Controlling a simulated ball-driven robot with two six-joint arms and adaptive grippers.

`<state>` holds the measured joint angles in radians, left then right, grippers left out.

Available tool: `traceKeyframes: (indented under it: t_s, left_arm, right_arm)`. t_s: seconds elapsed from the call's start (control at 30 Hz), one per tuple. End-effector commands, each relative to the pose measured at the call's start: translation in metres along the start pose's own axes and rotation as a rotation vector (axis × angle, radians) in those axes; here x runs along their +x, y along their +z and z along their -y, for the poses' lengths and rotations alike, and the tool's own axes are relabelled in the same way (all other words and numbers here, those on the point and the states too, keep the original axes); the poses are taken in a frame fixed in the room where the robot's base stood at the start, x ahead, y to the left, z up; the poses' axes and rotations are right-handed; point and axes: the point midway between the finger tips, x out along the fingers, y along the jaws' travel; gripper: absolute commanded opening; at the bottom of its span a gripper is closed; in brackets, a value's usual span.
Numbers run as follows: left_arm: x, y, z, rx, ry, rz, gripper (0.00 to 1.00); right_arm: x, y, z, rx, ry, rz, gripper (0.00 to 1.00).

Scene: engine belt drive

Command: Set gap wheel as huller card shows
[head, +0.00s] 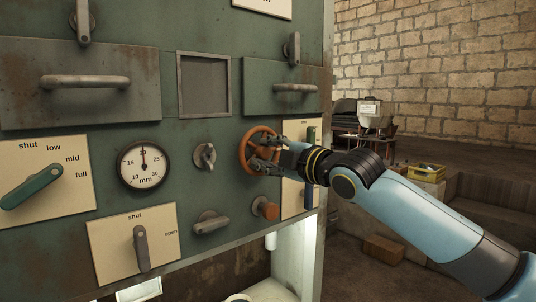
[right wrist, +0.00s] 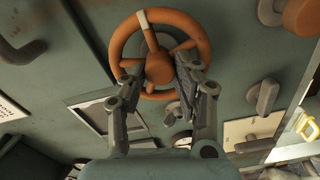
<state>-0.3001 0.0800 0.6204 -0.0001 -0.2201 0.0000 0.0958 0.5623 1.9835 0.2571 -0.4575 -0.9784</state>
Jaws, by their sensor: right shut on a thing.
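The orange gap wheel (head: 245,152) is on the green panel in the head view. It also shows in the right wrist view (right wrist: 199,31), with a pale mark on its rim at the top. My right gripper (head: 264,152) is shut on the wheel, its two fingers (right wrist: 160,75) either side of the hub. A round dial marked mm (head: 135,174) is left of the wheel; its needle points almost straight up. Part of a white card (head: 262,4) shows at the top edge; its text cannot be read, and I cannot tell whether it is the huller card. My left gripper is not in view.
A small grey handle (head: 205,156) is left of the wheel; a grey lever (head: 211,222) and orange knob (head: 265,208) are below. A green lever (head: 32,185) and a shut/open lever (head: 141,248) are on cream plates. A yellow crate (head: 427,171) stands behind my right arm.

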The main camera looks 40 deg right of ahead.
Motion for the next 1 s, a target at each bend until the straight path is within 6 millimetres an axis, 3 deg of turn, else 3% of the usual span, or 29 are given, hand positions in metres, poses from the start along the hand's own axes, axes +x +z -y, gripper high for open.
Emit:
traceKeyframes:
  t_s: [0.1, 0.43, 0.8, 1.0]
  left_arm:
    - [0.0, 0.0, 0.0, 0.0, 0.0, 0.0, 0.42]
    - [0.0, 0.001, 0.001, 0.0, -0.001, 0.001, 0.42]
    - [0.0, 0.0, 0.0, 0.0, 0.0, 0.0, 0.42]
    - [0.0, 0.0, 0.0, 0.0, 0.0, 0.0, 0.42]
  right_arm:
    - [0.0, 0.001, 0.001, 0.001, -0.002, 0.001, 0.39]
    - [-0.005, 0.001, 0.001, -0.002, -0.003, 0.001, 0.39]
    - [-0.057, 0.002, 0.002, -0.007, -0.007, 0.002, 0.39]
    - [-0.071, 0.001, 0.002, -0.003, -0.004, 0.002, 0.39]
